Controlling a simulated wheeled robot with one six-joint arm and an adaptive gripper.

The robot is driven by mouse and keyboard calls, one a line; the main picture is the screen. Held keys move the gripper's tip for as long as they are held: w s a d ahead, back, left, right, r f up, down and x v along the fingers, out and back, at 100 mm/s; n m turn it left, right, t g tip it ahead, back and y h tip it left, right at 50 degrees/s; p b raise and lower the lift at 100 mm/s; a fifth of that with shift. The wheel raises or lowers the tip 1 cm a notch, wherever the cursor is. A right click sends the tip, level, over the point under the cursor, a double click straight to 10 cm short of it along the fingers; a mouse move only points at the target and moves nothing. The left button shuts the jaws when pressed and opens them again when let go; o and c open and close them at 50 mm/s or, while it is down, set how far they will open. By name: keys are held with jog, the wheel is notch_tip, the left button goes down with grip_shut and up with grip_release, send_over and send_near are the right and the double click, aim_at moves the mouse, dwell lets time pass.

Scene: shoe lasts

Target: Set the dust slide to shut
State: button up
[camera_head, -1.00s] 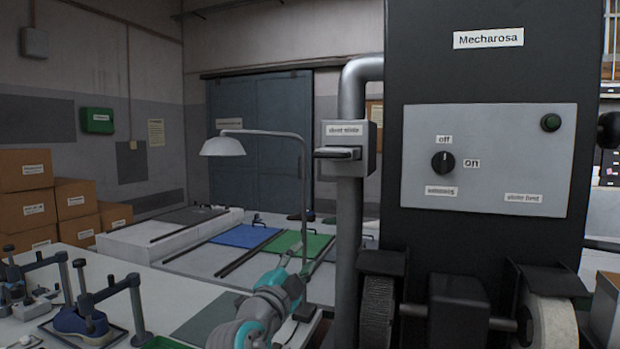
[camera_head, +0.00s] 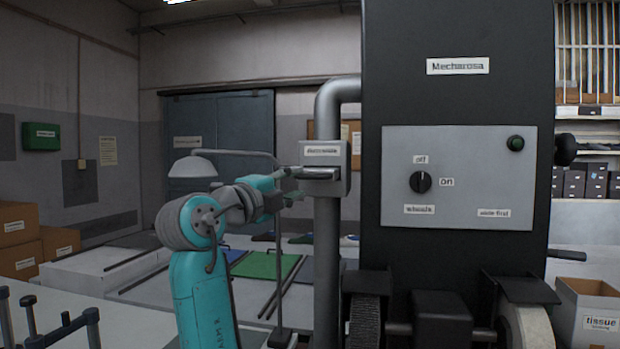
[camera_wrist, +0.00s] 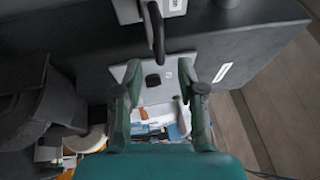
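The dust slide is a grey box (camera_head: 334,157) with a small label, on the vertical metal pipe left of the dark machine in the head view. Its dark handle (camera_head: 320,174) sticks out at the front left. In the wrist view the handle (camera_wrist: 155,30) is at the top centre, with part of the light box (camera_wrist: 126,10) beside it. My gripper (camera_head: 298,184) is just left of the handle, at about its height. In the wrist view my gripper (camera_wrist: 158,72) has its fingers apart with nothing between them. Contact with the handle cannot be told.
The dark machine (camera_head: 460,100) stands right of the pipe (camera_head: 327,245), with a grey control panel (camera_head: 470,150) and a knob (camera_head: 421,182). Grinding wheels (camera_head: 530,325) sit below. A lamp (camera_head: 193,167) stands behind my arm. A cardboard box (camera_head: 590,290) is at the right.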

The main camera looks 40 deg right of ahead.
aim_at(310, 177)
jog(key=x, duration=0.7)
grip_shut()
